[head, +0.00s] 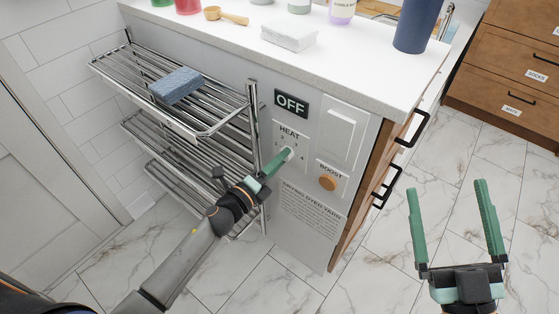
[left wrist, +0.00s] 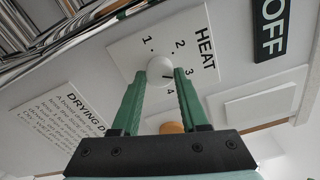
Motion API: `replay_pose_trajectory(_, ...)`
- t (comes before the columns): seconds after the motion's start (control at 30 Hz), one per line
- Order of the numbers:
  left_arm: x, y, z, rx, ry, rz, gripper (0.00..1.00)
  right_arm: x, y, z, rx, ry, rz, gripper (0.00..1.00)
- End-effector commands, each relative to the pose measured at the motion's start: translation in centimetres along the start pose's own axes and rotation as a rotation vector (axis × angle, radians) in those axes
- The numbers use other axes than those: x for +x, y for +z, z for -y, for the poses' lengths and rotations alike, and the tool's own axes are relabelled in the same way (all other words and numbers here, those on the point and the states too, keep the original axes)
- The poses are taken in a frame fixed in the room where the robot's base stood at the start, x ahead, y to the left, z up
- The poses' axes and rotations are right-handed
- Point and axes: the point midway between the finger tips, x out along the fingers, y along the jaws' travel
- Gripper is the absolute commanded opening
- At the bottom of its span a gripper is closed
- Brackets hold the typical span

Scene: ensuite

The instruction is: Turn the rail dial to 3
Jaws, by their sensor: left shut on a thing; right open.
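The rail dial is a small white round knob (left wrist: 160,68) on a white plate marked HEAT (left wrist: 205,48), with the numbers 1 to 4 around it. It also shows in the head view as a knob (head: 288,153) on the cabinet's side panel. My left gripper (head: 279,161) is shut on the dial, with a green finger on each side of it in the left wrist view (left wrist: 161,78). A small dark mark shows on the knob near the 3 and 4 side; its exact setting is hard to tell. My right gripper (head: 451,215) is open and empty above the floor.
Beside the dial are an OFF sign (head: 291,104), a white switch (head: 340,130) and an orange BOOST button (head: 327,184). Cabinet handles (head: 413,128) jut out right. Floor at right is clear.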

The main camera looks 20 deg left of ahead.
Motion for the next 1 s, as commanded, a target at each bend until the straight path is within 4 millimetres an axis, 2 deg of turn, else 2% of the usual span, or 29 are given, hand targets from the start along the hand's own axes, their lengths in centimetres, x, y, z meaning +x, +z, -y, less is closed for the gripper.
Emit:
replay_pose_trajectory(0.3,0.0,0.0,-0.1,0.001,0.001,0.0,0.0,0.0,-0.1,0.0,0.0,0.0,-0.002,1.0)
replay_pose_trajectory(0.33,0.0,0.0,-0.1,0.001,0.001,0.0,0.45,0.0,-0.1,0.0,0.0,0.0,-0.002,1.0)
replay_pose_trajectory(0.6,0.0,0.0,0.0,0.001,0.001,0.0,0.74,0.0,-0.1,0.0,0.0,0.0,-0.001,1.0)
replay_pose_trajectory(0.87,-0.1,0.0,0.0,0.0,0.001,0.0,0.74,0.0,0.0,0.0,0.0,0.0,0.0,1.0)
replay_pose_trajectory(1.0,-1.2,0.0,-0.1,-0.001,0.002,0.0,0.74,0.1,0.1,-0.1,0.004,0.0,0.013,1.0)
